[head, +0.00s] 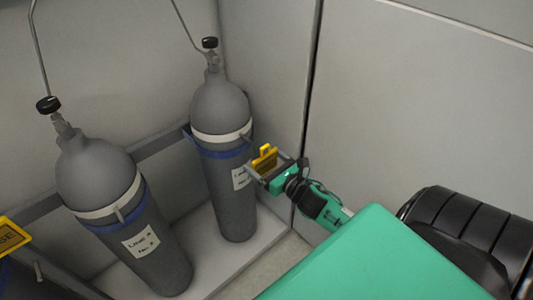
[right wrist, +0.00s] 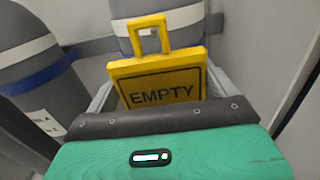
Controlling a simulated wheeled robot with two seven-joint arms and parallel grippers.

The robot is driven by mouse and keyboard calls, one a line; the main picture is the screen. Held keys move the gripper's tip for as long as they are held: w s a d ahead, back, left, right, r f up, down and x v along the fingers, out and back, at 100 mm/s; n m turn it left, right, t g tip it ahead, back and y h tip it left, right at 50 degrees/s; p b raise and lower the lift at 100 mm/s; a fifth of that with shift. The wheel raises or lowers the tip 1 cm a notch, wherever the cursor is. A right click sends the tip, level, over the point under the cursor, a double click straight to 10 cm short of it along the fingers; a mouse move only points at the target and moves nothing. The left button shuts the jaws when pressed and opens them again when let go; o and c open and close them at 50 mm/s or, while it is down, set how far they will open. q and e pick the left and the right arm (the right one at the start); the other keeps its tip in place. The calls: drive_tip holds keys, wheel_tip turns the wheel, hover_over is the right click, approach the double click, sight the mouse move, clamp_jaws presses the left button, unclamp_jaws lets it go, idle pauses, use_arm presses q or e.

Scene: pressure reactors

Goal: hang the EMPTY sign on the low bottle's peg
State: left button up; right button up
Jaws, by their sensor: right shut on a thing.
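The yellow EMPTY sign (right wrist: 185,57) is upright in the right wrist view, its square loop handle at the top and its lettering facing the camera. It shows small in the head view (head: 264,159). My right gripper (head: 266,168) is shut on it, in front of the right grey bottle (head: 236,209). That bottle has a white band with a short peg (head: 246,137). The sign is beside this peg, slightly lower in the picture; contact cannot be told. The left grey bottle (head: 166,255) also has a white band and peg (head: 120,215). My left gripper is out of view.
Another yellow sign (head: 12,234), its lettering ending in "SE", shows at the left edge. The bottles stand on a pale base (head: 209,266) against a grey rail (head: 160,146), with blue straps around them. A wall panel (head: 400,110) rises close to the right of my gripper.

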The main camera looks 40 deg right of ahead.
sight(241, 146)
drive_tip(key=shift+w+f, duration=0.1)
drive_tip(key=shift+w, duration=0.7)
drive_tip(key=shift+w+a+f+b, duration=0.15)
drive_tip(key=shift+w+b, duration=0.2)
drive_tip(key=shift+w, duration=0.8)
drive_tip(key=shift+w+a+b, duration=0.1)
drive_tip(key=shift+w+b, duration=0.25)
drive_tip(key=shift+w, duration=0.75)
drive_tip(key=shift+w+a, duration=0.1)
drive_tip(key=shift+w, duration=0.65)
drive_tip(key=shift+w+f+b, duration=0.4)
drive_tip(key=shift+w+f, duration=0.1)
drive_tip(key=shift+w, duration=0.05)
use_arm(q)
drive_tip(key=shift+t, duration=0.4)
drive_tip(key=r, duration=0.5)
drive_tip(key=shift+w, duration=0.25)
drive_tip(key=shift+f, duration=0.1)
use_arm(e)
drive_tip(key=o, duration=0.7)
drive_tip(key=shift+o, duration=0.2)
